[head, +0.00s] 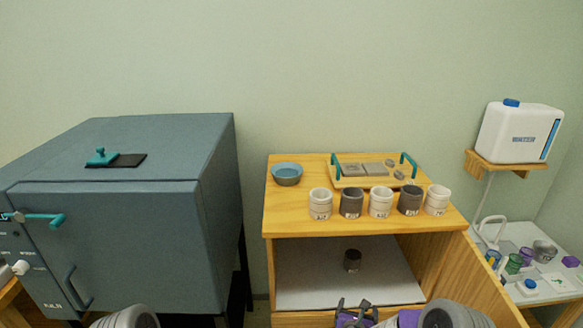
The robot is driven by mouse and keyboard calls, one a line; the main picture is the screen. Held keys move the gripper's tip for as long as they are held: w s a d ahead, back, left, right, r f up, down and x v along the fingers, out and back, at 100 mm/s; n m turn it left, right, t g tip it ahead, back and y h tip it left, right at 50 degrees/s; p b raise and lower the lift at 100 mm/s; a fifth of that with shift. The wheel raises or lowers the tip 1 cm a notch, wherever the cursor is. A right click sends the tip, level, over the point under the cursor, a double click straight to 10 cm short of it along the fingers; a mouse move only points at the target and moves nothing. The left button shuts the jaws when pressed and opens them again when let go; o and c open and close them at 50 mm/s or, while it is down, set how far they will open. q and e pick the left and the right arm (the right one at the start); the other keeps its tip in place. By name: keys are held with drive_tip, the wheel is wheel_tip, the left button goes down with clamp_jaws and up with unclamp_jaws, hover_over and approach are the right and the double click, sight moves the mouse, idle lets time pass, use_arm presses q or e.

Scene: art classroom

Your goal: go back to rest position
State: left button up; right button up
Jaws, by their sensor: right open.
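My right gripper (357,307) shows at the bottom edge, in front of the wooden cabinet's open lower compartment. Its dark fingers are apart with nothing seen between them. A small dark cup (352,261) stands upright on the pale shelf (300,287) inside that compartment, above and apart from the gripper in the picture. Of my left arm only a grey rounded link (125,318) shows at the bottom left; its gripper is out of the picture.
The wooden cabinet (290,222) carries a row of white and dark cups, a blue bowl (287,175) and a teal-handled tray (346,182). A blue-grey kiln (130,235) stands left. At right are a water container (519,134) on a bracket and a cluttered white table (545,290).

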drive_tip(key=s+a+f+n+g+y+p, duration=0.2)
drive_tip(key=s+a+f+n+g+y, duration=0.3)
drive_tip(key=n, duration=0.8)
drive_tip(key=s+a+f+n+g+y+p, duration=0.1)
drive_tip(key=s+a+f+n+g+p, duration=0.1)
drive_tip(key=s+n, duration=0.9)
drive_tip(key=s+a+f+n+g+y+p, duration=0.2)
drive_tip(key=s+a+f+n+g, duration=0.1)
drive_tip(key=s+n, duration=0.9)
drive_tip(key=shift+s+a+g+y, duration=0.15)
drive_tip(key=shift+s+g+y, duration=0.15)
drive_tip(key=shift+s+g, duration=0.55)
use_arm(q)
wheel_tip(320, 180, up, 6)
drive_tip(key=shift+w+r, duration=0.2)
drive_tip(key=shift+w, duration=0.25)
use_arm(e)
drive_tip(key=shift+s+f+n+g, duration=0.1)
drive_tip(key=shift+s+n+g, duration=0.15)
drive_tip(key=shift+s+n, duration=0.2)
drive_tip(key=shift+c, duration=0.3)
